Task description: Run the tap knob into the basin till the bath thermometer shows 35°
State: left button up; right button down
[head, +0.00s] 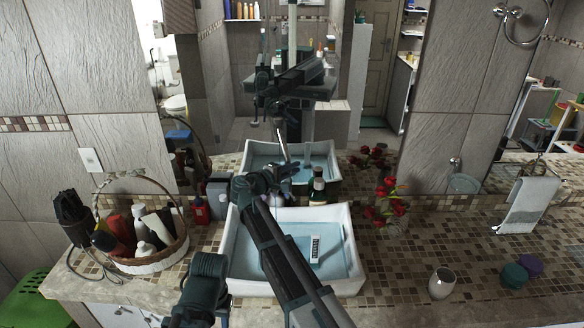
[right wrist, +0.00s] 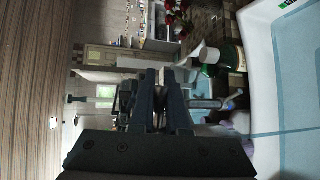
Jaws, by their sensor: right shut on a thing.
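The white basin (head: 352,282) holds pale blue water and also shows at the right of the right wrist view (right wrist: 259,60). The bath thermometer (head: 315,252), a white strip with dark marks, is in the water; its reading is too small to make out. My right gripper (head: 286,173) reaches over the basin to its back edge, by the tap. In the right wrist view its fingers (right wrist: 159,85) are close together, shut on the tap knob, which they mostly hide. My left gripper is out of view; only part of that arm shows at the bottom left.
A wicker basket (head: 155,262) of bottles and a hairdryer stand left of the basin. Red flowers (head: 388,205), a cup (head: 441,283) and small jars (head: 514,275) are right. A mirror backs the counter.

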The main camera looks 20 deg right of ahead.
jog(key=shift+s+a+m+g+h, duration=0.15)
jog(key=shift+s+m+g+h, duration=0.3)
jog(key=shift+m+g, duration=0.65)
jog(key=shift+s+a+m+g+h, duration=0.2)
jog(key=shift+s+m+g+h, duration=0.45)
jog(key=shift+g, duration=0.7)
jog(key=shift+s+a+m+g+h, duration=0.15)
jog(key=shift+s+m+g+h, duration=0.15)
jog(key=shift+m+g, duration=0.85)
jog(key=c, duration=0.9)
grip_release()
